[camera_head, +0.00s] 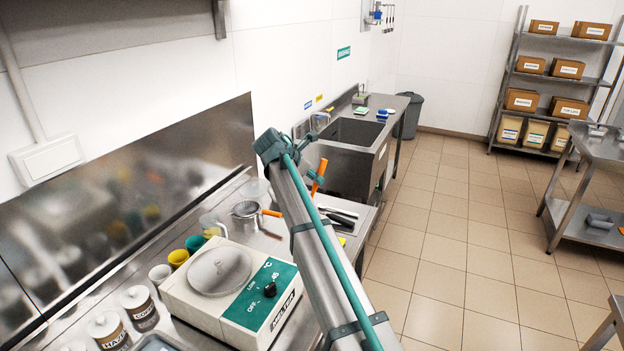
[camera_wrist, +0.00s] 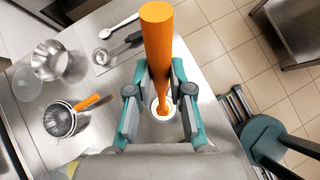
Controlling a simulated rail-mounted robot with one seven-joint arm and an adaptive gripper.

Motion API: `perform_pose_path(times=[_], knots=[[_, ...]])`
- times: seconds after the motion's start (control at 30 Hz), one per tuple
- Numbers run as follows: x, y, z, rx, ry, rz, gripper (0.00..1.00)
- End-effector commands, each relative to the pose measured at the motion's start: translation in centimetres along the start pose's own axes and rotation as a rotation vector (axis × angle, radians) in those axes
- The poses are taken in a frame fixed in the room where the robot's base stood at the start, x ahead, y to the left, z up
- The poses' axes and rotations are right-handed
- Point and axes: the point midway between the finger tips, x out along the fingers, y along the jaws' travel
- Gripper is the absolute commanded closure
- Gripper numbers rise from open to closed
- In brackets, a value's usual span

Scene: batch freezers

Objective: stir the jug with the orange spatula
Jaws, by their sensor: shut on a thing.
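The orange spatula (camera_wrist: 157,38) stands between the two fingers of my gripper (camera_wrist: 160,72), which is shut on its handle. In the wrist view the handle points up toward the camera, and its lower end meets a small round white shape that I cannot identify. In the head view the spatula (camera_head: 319,176) is tilted above the counter's right side, and my arm partly hides my gripper (camera_head: 312,184). A clear jug (camera_head: 212,226) with something yellowish in it stands left of a sieve (camera_head: 245,211). My gripper is right of both.
The sieve (camera_wrist: 60,119) has an orange handle. A metal vessel (camera_wrist: 50,63), a spoon (camera_wrist: 120,25) and dark-handled tools lie on the steel counter. A sink (camera_head: 352,132) lies beyond.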

Motion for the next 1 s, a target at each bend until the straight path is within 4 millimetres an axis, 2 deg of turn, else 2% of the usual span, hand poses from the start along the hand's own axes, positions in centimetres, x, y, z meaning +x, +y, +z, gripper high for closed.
perform_pose_path(times=[0.77,1.0], knots=[[4.7,-0.2,-2.1,0.002,0.002,0.000,1.00],[5.2,-0.2,-3.5,0.001,0.003,-0.001,1.00]])
